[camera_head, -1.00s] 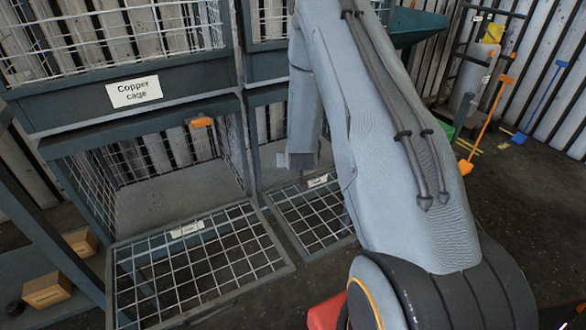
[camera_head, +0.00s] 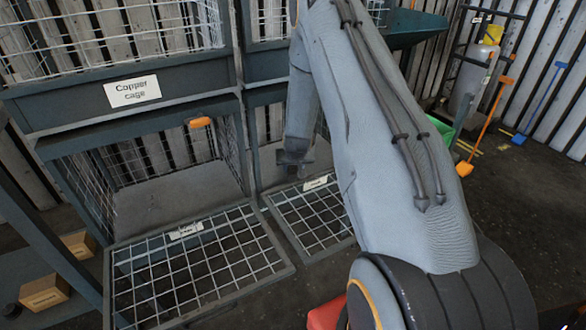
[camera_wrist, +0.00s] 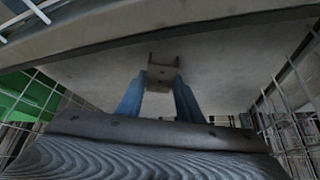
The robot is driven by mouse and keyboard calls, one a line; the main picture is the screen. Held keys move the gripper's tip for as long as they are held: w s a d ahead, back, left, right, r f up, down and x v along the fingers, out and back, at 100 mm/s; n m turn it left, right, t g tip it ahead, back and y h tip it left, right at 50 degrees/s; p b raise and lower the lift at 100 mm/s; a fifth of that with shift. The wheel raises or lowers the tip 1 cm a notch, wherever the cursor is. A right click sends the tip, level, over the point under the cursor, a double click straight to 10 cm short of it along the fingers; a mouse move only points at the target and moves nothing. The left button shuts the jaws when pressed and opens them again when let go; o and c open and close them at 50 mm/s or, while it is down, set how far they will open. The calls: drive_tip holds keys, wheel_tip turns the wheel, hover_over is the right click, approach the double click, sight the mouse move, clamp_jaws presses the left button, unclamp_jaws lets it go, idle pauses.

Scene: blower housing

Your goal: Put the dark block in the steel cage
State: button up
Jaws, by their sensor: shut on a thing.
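My gripper (camera_wrist: 160,88) has blue fingers, shut on a small dark grey block (camera_wrist: 162,72) with a notched end. Mesh sides and a pale grey panel surround it in the wrist view. In the head view, the dark end of my arm (camera_head: 294,158) is at the opening of the lower right cage (camera_head: 318,222), above its lowered mesh door. The label on that door is too small to read, so I cannot tell which cage is the steel one. My arm hides the right part of this cage.
The "Copper cage" label (camera_head: 132,92) is on the cage above. Cardboard boxes (camera_head: 44,292) lie on a shelf at left. Orange and blue tools stand at right beside open floor.

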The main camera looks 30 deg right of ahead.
drive_tip(key=shift+w, duration=0.1)
drive_tip(key=o, duration=1.1)
drive_tip(key=shift+f, duration=0.1)
drive_tip(key=shift+o, duration=0.2)
drive_tip(key=p+v, duration=0.2)
drive_tip(key=v, duration=1)
